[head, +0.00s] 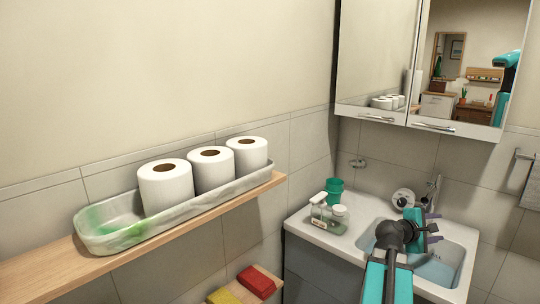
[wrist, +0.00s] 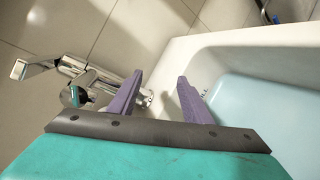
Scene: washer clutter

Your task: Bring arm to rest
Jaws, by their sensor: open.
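My gripper (head: 432,228) is over the white sink (head: 462,238) at the lower right of the head view, at the end of my teal and dark arm. In the wrist view its two purple fingers (wrist: 160,78) are spread apart with nothing between them. The chrome faucet (wrist: 75,82) is to the left of the fingers in the wrist view. The sink basin (wrist: 250,45) fills the right side there, with pale blue inside. My arm hides part of the sink in the head view.
A wooden shelf (head: 60,268) on the left wall bears a tray (head: 100,240) with three paper rolls. Bottles (head: 328,213) and a teal cup (head: 334,188) stand on the sink's left ledge. A mirrored cabinet (head: 375,50) hangs above. Red (head: 256,282) and yellow (head: 224,296) things lie below the shelf.

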